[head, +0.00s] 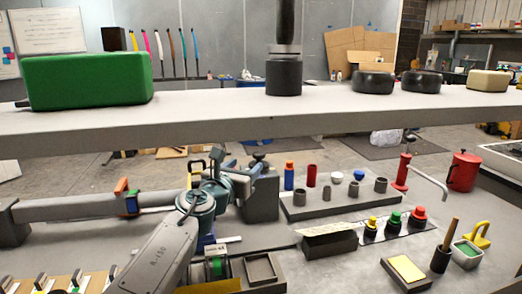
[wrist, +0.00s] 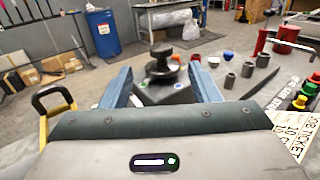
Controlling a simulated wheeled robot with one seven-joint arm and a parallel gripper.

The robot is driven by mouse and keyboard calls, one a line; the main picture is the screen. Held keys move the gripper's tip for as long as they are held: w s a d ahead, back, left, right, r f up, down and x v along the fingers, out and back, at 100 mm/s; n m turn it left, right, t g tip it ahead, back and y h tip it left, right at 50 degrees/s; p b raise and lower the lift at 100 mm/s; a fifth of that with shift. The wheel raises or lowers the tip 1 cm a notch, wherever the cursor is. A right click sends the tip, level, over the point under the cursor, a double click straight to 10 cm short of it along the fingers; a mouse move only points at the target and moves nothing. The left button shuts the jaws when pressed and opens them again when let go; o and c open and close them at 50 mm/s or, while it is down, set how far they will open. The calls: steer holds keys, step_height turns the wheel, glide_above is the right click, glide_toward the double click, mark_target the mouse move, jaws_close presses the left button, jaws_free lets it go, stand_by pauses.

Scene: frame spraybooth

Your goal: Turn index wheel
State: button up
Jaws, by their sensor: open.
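The index wheel looks to be the black round knob (wrist: 162,52) on a dark faceted base (wrist: 165,90) with small coloured marks. In the head view the dark knob (head: 259,157) sits on top of a grey block (head: 260,195), partly hidden by my arm. My gripper (wrist: 160,68) is open, with one blue finger on each side of the knob in the wrist view. The knob appears beyond the fingertips, and I see no contact. Nothing is held. In the head view my gripper is hard to make out among the arm parts.
A tray (head: 310,209) with several small cylinders stands right of the block. Red, green and yellow buttons (head: 394,219) and a red can (head: 464,171) are farther right. A grey shelf (head: 200,114) crosses above.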

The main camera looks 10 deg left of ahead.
mark_target(261, 152)
steer(key=w, duration=0.4)
steer(key=w+d, duration=0.1)
steer(key=w, duration=0.3)
steer(key=w+d, duration=0.1)
steer(key=w, duration=0.2)
steer(key=shift+w+p, duration=0.35)
steer(key=shift+w, duration=0.05)
steer(key=c, duration=1)
